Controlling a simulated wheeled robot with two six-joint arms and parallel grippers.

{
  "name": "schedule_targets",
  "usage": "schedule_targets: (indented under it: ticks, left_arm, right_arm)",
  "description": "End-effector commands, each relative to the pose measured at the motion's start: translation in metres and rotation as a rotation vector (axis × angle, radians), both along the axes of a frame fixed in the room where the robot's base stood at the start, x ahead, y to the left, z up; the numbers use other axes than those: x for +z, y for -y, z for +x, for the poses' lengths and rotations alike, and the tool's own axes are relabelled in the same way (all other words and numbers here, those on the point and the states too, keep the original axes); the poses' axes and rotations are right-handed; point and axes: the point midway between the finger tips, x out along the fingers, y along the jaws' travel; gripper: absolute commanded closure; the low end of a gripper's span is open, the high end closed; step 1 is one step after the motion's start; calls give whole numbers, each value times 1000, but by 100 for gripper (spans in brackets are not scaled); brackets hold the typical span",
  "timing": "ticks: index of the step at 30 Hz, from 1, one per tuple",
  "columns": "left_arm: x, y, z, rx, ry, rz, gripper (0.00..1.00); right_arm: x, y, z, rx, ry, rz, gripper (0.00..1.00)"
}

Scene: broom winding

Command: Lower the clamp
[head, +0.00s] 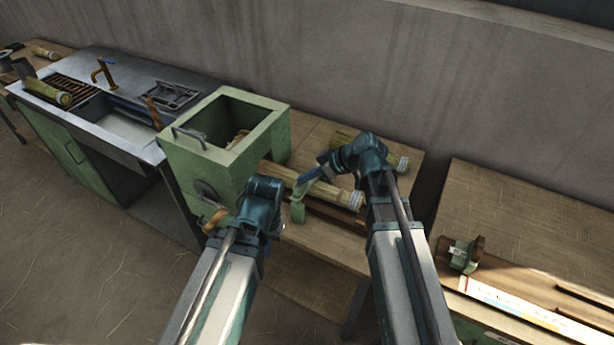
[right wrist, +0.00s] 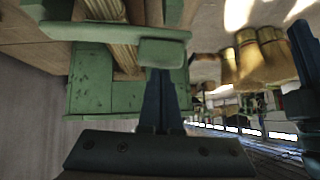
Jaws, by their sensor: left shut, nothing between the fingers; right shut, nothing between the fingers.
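In the right wrist view the clamp shows as a green bar with a block-shaped end (right wrist: 163,52). My right gripper (head: 308,176) is shut and empty, its blue fingers right at the clamp. In the right wrist view its fingertips (right wrist: 160,75) are just under that block; I cannot tell if they touch. My left gripper (head: 262,195) is shut near the machine's front, its fingertips mostly hidden by its wrist.
A crank wheel (head: 208,193) with a brown handle (head: 214,221) is on the machine's front, close to my left arm. A sink counter (head: 125,125) is at left and a wooden table (head: 530,225) at right.

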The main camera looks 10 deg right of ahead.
Motion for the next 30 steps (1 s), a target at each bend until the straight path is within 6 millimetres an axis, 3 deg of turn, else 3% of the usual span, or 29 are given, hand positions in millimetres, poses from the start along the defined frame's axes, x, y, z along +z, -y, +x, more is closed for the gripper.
schedule_targets:
  ticks: [11,20,30]
  left_arm:
    - [-2,0,0,0,0,0,100]
    - [-26,0,0,0,0,0,100]
    - [-23,0,0,0,0,0,100]
  right_arm:
    - [-2,0,-1,0,0,0,100]
    - [-26,-6,-10,1,-1,0,100]
    - [-24,-6,-11,3,-3,-5,100]
